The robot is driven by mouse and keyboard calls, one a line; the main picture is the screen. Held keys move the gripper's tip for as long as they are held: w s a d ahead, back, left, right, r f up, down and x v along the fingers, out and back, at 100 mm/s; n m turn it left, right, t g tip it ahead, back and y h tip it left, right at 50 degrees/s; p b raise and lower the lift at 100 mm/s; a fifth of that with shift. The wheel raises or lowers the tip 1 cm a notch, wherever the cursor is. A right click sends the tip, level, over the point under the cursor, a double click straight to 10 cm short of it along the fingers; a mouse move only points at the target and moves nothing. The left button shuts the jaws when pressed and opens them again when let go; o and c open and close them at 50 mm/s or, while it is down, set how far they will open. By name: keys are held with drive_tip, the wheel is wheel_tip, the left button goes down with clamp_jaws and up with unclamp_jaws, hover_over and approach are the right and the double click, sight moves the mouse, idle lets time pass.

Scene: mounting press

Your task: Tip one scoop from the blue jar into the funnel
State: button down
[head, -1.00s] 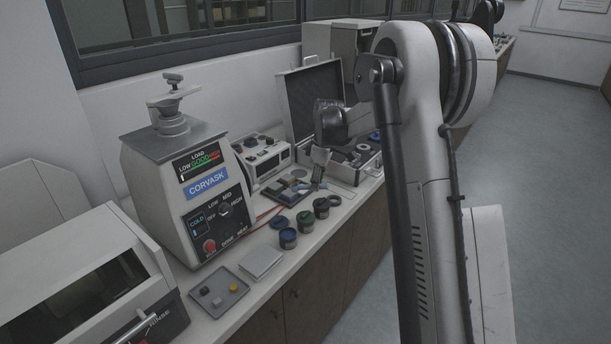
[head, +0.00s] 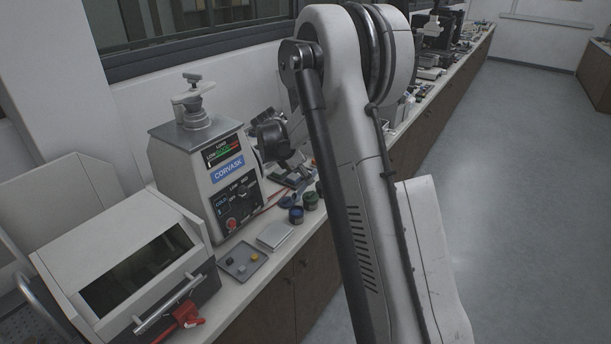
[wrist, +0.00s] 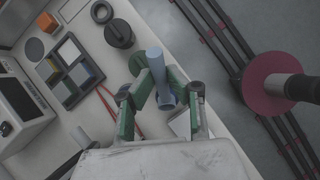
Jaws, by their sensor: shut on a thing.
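My gripper (wrist: 158,84), with green-sided fingers, is shut on a pale blue tubular thing (wrist: 155,62) that looks like the scoop, with a round end between the fingers. I cannot tell whether it holds powder. In the head view, my wrist is just right of the press and the fingertips are hard to make out. The blue jar (head: 296,215) stands open on the bench near the front edge, below and apart from my gripper.
The Corvask press (head: 205,170) stands left of my gripper. A green jar (head: 311,200) is beside the blue one. A grey tray (head: 243,262) with small pieces and a pale flat block (head: 275,236) lie in front. In the wrist view, a divided tray (wrist: 75,72) lies to the left.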

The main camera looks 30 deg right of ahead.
sight(303, 191)
drive_tip(key=shift+a+f+b, duration=0.1)
drive_tip(key=shift+f+b, duration=0.4)
drive_tip(key=shift+f, duration=1.15)
drive_tip(key=shift+a+f+b, duration=0.1)
drive_tip(key=shift+f+b, duration=1.65)
drive_tip(key=shift+f, duration=0.25)
drive_tip(key=shift+b, duration=0.3)
drive_tip(key=shift+r+p, duration=1.1)
drive_tip(key=shift+r, duration=2.15)
